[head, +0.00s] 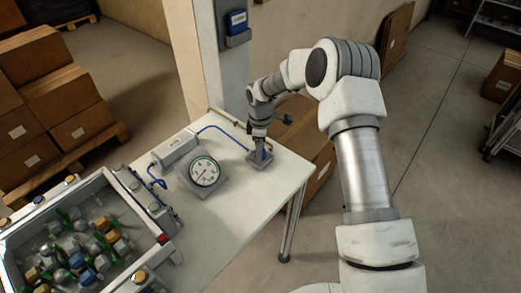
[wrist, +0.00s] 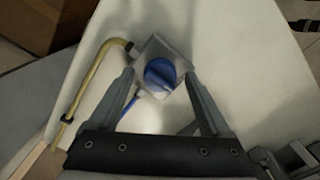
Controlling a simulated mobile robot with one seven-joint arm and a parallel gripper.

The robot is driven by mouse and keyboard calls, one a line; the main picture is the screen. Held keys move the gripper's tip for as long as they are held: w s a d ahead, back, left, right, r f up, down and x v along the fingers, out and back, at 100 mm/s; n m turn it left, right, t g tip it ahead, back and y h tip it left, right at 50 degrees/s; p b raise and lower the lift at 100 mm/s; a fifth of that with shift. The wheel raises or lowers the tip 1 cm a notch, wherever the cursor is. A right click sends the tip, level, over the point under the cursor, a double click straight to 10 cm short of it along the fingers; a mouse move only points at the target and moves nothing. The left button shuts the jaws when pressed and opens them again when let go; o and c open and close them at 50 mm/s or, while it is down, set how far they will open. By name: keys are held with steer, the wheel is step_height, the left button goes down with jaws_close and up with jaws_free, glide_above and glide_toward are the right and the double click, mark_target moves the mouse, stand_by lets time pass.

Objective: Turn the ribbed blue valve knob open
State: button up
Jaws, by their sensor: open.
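The ribbed blue valve knob (wrist: 160,74) sits on a grey square plate (wrist: 178,55) near the table's corner. In the head view my gripper (head: 259,153) is above the grey valve base (head: 262,161), pointing down, and mostly hides the knob. In the wrist view my gripper (wrist: 163,83) is open, with one finger to the left of the knob and one to the right. The knob lies between the fingertips, with a gap visible on each side. I cannot tell the height of the fingertips over the knob.
A round gauge (head: 204,172) stands on the white table (head: 222,220) left of the valve. A blue hose (head: 222,131) runs to the valve, and a brass pipe (wrist: 92,80) bends beside it. A crate (head: 98,178) of fittings is at lower left. Cardboard boxes (head: 309,133) stand behind the table.

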jaws_close()
stand_by(0.3)
steer(key=m+b, duration=0.2)
steer(key=m, duration=0.1)
steer(key=shift+f, duration=0.15)
steer(key=m+b, duration=0.2)
steer(key=m, duration=0.3)
steer(key=shift+b, duration=0.35)
steer(key=m+b, duration=0.1)
steer(key=m, duration=0.4)
steer(key=shift+m+b, duration=0.45)
steer(key=shift+m, duration=2.05)
